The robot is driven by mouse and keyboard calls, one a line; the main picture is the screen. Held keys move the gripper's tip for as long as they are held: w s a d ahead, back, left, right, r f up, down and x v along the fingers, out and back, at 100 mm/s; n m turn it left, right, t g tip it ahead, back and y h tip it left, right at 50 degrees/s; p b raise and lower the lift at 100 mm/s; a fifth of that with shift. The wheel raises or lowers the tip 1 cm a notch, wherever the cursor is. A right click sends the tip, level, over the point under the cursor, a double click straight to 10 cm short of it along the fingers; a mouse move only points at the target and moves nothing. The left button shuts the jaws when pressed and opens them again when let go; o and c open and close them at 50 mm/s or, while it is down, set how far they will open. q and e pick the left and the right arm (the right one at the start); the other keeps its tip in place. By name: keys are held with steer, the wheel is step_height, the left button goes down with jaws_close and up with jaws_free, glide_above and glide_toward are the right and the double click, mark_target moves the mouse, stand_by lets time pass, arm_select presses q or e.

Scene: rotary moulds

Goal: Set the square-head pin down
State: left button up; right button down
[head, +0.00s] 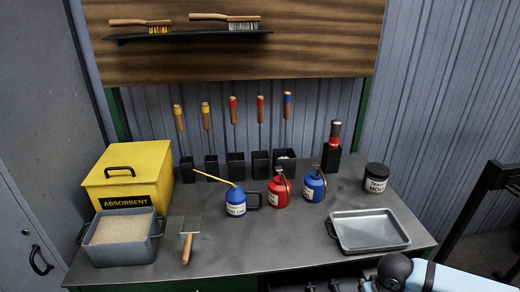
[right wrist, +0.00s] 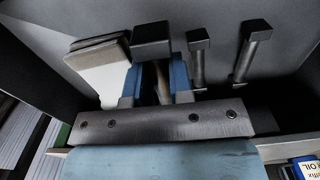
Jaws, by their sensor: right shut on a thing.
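In the right wrist view, my right gripper (right wrist: 157,76) has its two blue fingers closed around the shaft of a square-head pin (right wrist: 150,38). The pin's dark square head sticks out past the fingers. Its lower end is hidden behind the gripper body, so I cannot tell whether it touches a surface. In the head view my right arm shows at the lower right, but its gripper is hidden. My left gripper is in neither view.
Two similar pins, a nearer one (right wrist: 198,62) and a farther one (right wrist: 251,52), stand to the right of the held pin. Flat pale plates (right wrist: 100,65) are close on its left. Above, the bench (head: 300,232) carries oil cans, a grey tray (head: 368,246) and a yellow absorbent box (head: 128,170).

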steer(key=shift+s, duration=0.3)
arm_select(q)
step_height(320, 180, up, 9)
steer(key=p, duration=0.9)
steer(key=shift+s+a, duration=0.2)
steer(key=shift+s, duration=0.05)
arm_select(e)
steer(key=w+a+r, duration=0.2)
steer(key=a+r, duration=0.2)
steer(key=r, duration=0.8)
steer(key=w+a+r, duration=0.3)
steer(key=a+r, duration=0.1)
steer(key=r, duration=0.8)
steer(key=shift+w+r, duration=0.2)
steer(key=shift+r, duration=0.05)
steer(key=shift+a, duration=0.1)
